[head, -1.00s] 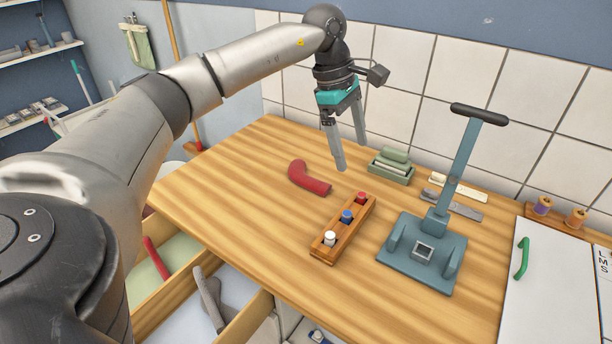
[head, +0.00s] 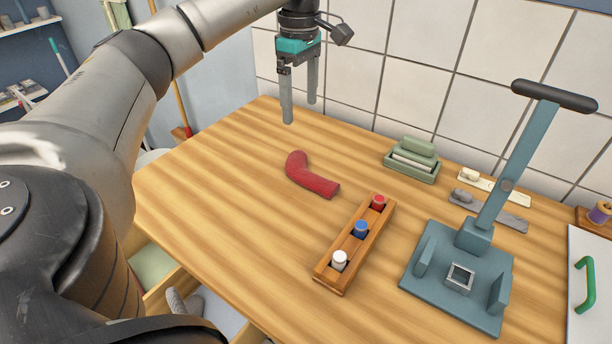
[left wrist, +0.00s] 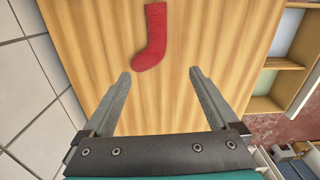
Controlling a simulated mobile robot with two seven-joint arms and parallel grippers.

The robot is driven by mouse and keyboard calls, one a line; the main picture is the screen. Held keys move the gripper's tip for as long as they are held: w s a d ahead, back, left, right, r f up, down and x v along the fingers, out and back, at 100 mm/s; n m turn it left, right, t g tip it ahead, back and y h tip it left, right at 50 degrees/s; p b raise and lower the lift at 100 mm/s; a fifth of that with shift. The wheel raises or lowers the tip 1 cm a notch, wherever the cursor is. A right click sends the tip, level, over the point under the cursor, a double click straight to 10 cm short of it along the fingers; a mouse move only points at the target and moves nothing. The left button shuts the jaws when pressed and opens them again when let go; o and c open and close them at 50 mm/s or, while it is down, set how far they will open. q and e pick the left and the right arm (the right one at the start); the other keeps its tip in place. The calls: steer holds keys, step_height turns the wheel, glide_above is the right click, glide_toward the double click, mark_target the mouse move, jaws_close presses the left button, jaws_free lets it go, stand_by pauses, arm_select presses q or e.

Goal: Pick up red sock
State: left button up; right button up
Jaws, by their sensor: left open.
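The red sock (head: 311,176) lies flat on the wooden table, bent in an L shape, left of the small wooden rack. It also shows in the left wrist view (left wrist: 153,38), at the top, beyond my fingertips. My left gripper (head: 299,110) is open and empty, above the table toward the wall, behind and slightly left of the sock. In the left wrist view the two fingers (left wrist: 159,73) stand wide apart with bare wood between them, and the sock is not between them. My right gripper is in neither view.
A wooden rack (head: 324,279) with white, blue and red spools stands right of the sock. A blue-grey press (head: 462,268) with a tall lever stands further right. A green tray (head: 411,167) sits near the tiled wall. Open drawers are below the table's left front edge. The wood around the sock is clear.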

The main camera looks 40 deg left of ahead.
arm_select(q)
steer(key=f, duration=0.2)
steer(key=b, duration=0.3)
glide_above(303, 173)
steer(key=f, duration=1)
steer(key=shift+s, duration=0.2)
step_height(303, 173, down, 5)
steer(key=shift+w+r+b, duration=0.15)
steer(key=shift+r+b, duration=0.05)
steer(key=shift+b, duration=0.55)
steer(key=shift+f, duration=0.35)
steer(key=c, duration=1.4)
steer(key=shift+c, duration=0.2)
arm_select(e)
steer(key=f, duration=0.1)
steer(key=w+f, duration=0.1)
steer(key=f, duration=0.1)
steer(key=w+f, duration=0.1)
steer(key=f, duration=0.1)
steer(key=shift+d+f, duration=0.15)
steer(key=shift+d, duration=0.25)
